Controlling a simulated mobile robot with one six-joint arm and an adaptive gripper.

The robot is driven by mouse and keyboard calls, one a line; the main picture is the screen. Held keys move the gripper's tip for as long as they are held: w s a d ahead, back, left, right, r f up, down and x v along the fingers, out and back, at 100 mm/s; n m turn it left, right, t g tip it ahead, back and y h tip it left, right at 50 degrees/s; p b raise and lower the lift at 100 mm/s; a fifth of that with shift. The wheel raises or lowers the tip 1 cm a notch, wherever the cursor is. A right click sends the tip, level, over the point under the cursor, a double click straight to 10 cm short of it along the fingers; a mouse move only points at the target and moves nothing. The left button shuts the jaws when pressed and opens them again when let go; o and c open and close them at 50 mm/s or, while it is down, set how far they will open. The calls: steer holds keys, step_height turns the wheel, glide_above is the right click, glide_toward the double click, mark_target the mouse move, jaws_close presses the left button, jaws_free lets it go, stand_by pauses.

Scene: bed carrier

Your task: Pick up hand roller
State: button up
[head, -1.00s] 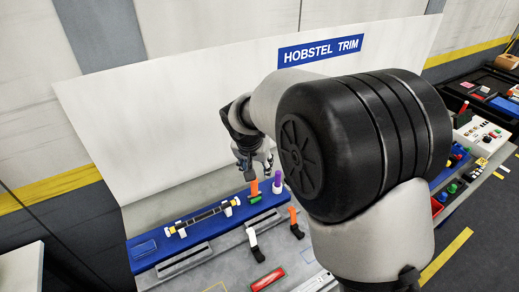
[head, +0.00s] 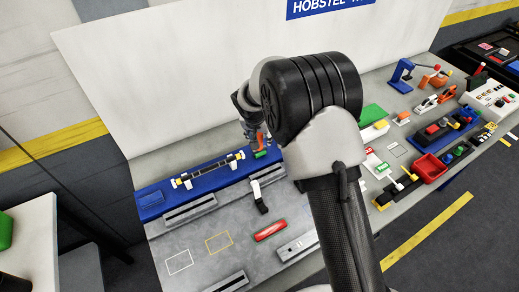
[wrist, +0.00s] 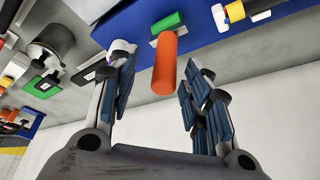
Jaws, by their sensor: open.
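An upright orange handle (head: 261,141) with a green foot stands at the right end of the blue rail (head: 152,200). In the wrist view the orange handle (wrist: 164,68) lies between the spread fingers of my open gripper (wrist: 158,66), with gaps on both sides. Its green foot (wrist: 168,22) is beyond it. In the head view my gripper (head: 254,132) is at this handle, partly hidden by my arm. A white-handled tool with a black end (head: 259,200) lies in front of the rail. I cannot tell for certain which tool is the hand roller.
A white and purple piece (wrist: 121,47) shows close to my left finger. A red tool (head: 270,230) lies in front. Many small items and a red bin (head: 430,170) fill the right. The white back panel (head: 170,80) rises behind.

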steer(key=x, duration=0.5)
steer(key=shift+w+a+r, duration=0.1)
steer(key=shift+a, duration=0.1)
steer(key=shift+c, duration=0.4)
jaws_close()
